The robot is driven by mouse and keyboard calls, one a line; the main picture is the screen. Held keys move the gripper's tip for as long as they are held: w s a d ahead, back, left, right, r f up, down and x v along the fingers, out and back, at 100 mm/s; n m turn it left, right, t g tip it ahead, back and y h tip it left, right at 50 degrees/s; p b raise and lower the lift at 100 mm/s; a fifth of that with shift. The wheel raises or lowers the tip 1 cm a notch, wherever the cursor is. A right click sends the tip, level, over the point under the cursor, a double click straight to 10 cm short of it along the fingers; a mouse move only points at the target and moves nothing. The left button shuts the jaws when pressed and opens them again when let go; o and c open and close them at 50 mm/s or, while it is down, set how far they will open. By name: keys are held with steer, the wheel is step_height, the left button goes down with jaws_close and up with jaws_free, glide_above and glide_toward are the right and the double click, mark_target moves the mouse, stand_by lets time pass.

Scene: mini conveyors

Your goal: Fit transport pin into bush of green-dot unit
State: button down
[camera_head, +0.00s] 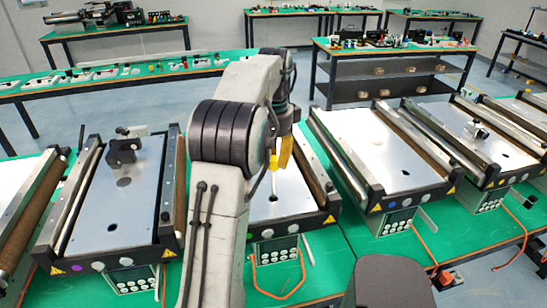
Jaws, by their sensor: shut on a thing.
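My gripper (281,158) hangs over the middle conveyor unit (310,196), with yellow at its fingers. It is shut on a thin pale rod, seemingly the transport pin (274,184), which points down, close to upright. The rod's lower end appears just above or at a dark hole, seemingly the bush (272,198), in the metal plate; I cannot tell whether it is inside. My arm covers the left part of this unit.
The left unit (90,225) has a purple dot and a dark block (125,148) on its plate. The right unit (375,160) has a blue dot and a clear plate. Another unit (465,145) stands farther right. Cables lie on the green bench (325,265); other benches stand behind.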

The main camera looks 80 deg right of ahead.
steer(key=shift+f+b, duration=2.3)
steer(key=shift+f, duration=1.15)
stand_by(1.2)
steer(key=shift+c, duration=1.8)
jaws_free()
steer(key=shift+r, duration=0.15)
steer(key=shift+r+p, duration=3.4)
steer(key=shift+p, duration=0.25)
